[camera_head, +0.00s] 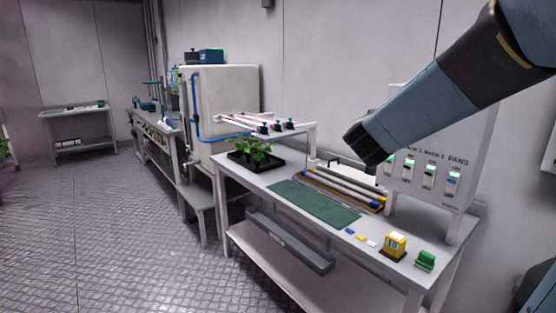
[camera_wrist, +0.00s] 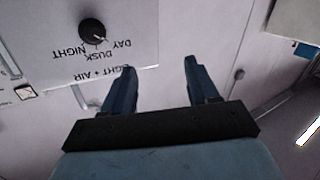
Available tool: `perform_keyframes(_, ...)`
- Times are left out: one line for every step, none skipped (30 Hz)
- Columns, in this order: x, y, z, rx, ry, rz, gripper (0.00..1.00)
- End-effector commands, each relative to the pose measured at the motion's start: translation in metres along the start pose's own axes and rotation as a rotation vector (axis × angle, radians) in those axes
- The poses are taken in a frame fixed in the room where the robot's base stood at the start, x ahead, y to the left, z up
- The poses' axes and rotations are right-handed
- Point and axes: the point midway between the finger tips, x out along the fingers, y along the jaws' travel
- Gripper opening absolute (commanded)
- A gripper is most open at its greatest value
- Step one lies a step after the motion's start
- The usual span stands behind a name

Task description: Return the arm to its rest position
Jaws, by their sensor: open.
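My arm (camera_head: 450,85) reaches in from the upper right in the head view, slanting down to the left in front of a white control panel (camera_head: 478,150). In the wrist view my gripper (camera_wrist: 160,78) is open, its two dark blue fingers apart with nothing between them. Beyond the left finger, a panel (camera_wrist: 130,20) shows upside down, with a black dial (camera_wrist: 93,32) marked NIGHT, DUSK and DAY. I see no contact between the fingers and the panel. The arm hides part of the panel in the head view.
A white cabinet (camera_head: 235,92) stands behind. The floor (camera_head: 110,230) at left is clear.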

Motion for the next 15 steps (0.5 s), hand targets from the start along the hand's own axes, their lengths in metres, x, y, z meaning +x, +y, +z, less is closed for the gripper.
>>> perform_keyframes(-0.008, -0.005, -0.004, 0.02, -0.005, -0.067, 0.59)
perform_keyframes(-0.013, -0.009, -0.005, 0.031, -0.013, -0.108, 0.59)
perform_keyframes(-0.019, -0.014, -0.006, 0.043, -0.026, -0.162, 0.59)
perform_keyframes(-0.025, -0.017, -0.006, 0.051, -0.039, -0.202, 0.59)
perform_keyframes(-0.031, -0.021, -0.006, 0.057, -0.052, -0.24, 0.59)
perform_keyframes(-0.039, -0.025, -0.005, 0.063, -0.073, -0.29, 0.59)
perform_keyframes(-0.046, -0.028, -0.004, 0.067, -0.091, -0.325, 0.59)
perform_keyframes(-0.053, -0.03, -0.002, 0.069, -0.11, -0.359, 0.59)
perform_keyframes(-0.063, -0.032, 0.001, 0.071, -0.139, -0.401, 0.59)
perform_keyframes(-0.07, -0.034, 0.003, 0.07, -0.161, -0.43, 0.59)
perform_keyframes(-0.078, -0.035, 0.006, 0.069, -0.185, -0.459, 0.59)
perform_keyframes(-0.088, -0.035, 0.011, 0.067, -0.22, -0.492, 0.59)
perform_keyframes(-0.096, -0.035, 0.015, 0.064, -0.247, -0.515, 0.59)
perform_keyframes(-0.104, -0.034, 0.019, 0.059, -0.277, -0.536, 0.59)
perform_keyframes(-0.115, -0.032, 0.025, 0.054, -0.318, -0.56, 0.59)
